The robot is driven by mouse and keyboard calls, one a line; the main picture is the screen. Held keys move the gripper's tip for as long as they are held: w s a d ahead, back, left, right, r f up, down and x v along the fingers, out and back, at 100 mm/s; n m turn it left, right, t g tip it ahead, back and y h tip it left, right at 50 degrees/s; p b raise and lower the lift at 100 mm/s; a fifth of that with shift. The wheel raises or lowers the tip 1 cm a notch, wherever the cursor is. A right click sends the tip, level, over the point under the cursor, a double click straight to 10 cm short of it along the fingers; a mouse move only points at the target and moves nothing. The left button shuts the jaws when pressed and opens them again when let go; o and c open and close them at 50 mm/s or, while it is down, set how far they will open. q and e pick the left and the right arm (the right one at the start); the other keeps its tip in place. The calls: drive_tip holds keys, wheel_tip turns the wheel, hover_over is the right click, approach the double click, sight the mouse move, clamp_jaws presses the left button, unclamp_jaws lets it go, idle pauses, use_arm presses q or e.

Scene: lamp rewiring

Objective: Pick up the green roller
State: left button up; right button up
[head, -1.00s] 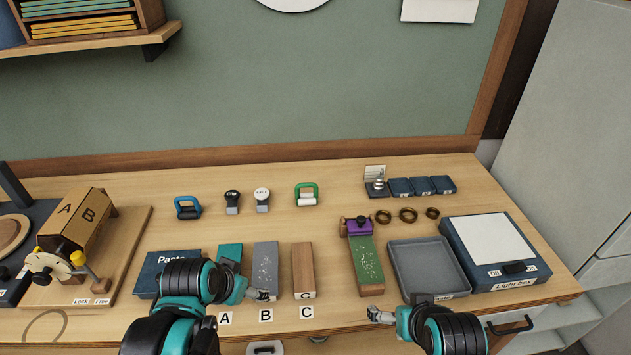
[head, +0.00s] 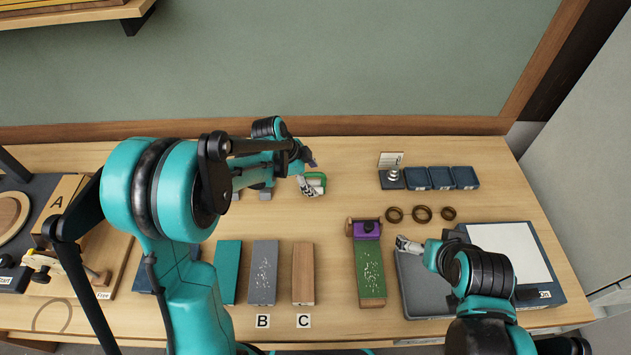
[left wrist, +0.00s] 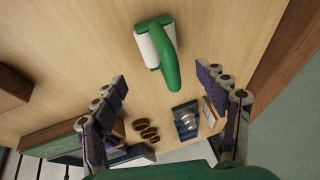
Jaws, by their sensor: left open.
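The green roller (head: 317,181) lies at the back of the table in the head view, partly hidden by my left gripper. In the left wrist view the green roller (left wrist: 160,50) shows its green handle and white drum, beyond and between the spread fingers. My left gripper (head: 309,175) is right at the roller in the head view. In the left wrist view my left gripper (left wrist: 168,108) is open with nothing between its fingers. My right gripper (head: 409,246) is over the grey tray; its finger gap is too small to judge.
A purple roller (head: 366,228) sits at the top of the green block (head: 371,270). Brass rings (head: 422,213) and small dark blue boxes (head: 440,178) lie right of the green roller. Teal, grey and wooden blocks (head: 303,272) stand in front. The grey tray (head: 417,297) is at right.

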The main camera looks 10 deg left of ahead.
sight(321, 185)
use_arm(q)
drive_tip(key=b+x, duration=0.1)
drive_tip(key=x, duration=0.4)
drive_tip(key=shift+w+d+f+b, duration=0.1)
drive_tip(key=shift+w+f+b, duration=0.15)
drive_tip(key=shift+b, duration=0.15)
drive_tip(key=shift+r, duration=0.15)
drive_tip(key=shift+c, duration=1)
drive_tip(key=c, duration=1.2)
